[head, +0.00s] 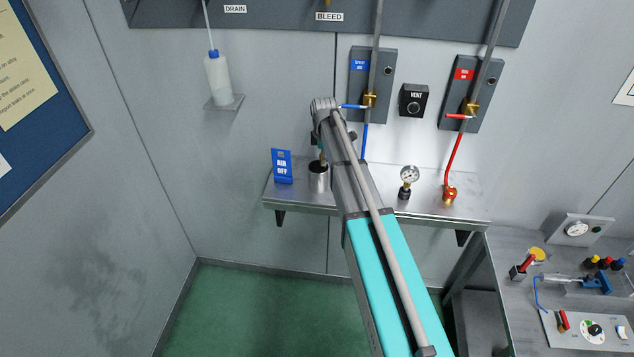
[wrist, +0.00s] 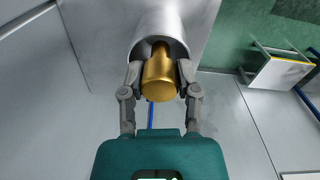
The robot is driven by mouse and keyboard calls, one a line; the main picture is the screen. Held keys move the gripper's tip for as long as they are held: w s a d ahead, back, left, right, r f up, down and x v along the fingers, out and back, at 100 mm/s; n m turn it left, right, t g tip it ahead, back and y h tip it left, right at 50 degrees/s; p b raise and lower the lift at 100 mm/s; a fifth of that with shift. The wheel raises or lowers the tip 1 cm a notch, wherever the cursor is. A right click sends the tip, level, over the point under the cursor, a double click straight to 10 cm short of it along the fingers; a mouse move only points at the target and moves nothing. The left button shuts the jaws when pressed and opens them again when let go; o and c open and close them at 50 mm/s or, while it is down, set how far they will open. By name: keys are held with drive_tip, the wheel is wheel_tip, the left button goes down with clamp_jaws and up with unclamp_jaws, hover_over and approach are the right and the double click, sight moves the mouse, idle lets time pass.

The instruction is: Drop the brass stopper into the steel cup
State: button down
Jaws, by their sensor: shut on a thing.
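The steel cup (head: 318,181) stands upright on the wall shelf, beside the blue sign. In the wrist view the cup (wrist: 160,17) is beyond the fingers, its open mouth facing the camera. The brass stopper (wrist: 160,79) is between the two fingertips of my gripper (wrist: 159,73), which is shut on it. The stopper's narrower end points into the cup's mouth and overlaps it in the picture. I cannot tell how far inside it is. In the head view my gripper (head: 320,146) is right above the cup, partly hidden by my arm.
The blue sign (head: 282,166) stands left of the cup on the shelf (head: 425,202). A pressure gauge (head: 409,177) and a red hose fitting (head: 449,194) are to the right. A blue hose (head: 364,141) hangs behind my arm. A wash bottle (head: 217,76) is on a bracket at upper left.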

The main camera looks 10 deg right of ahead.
drive_tip(key=shift+f+b, duration=0.85)
drive_tip(key=shift+f, duration=0.35)
drive_tip(key=shift+c, duration=1.3)
unclamp_jaws()
drive_tip(key=shift+r, duration=0.15)
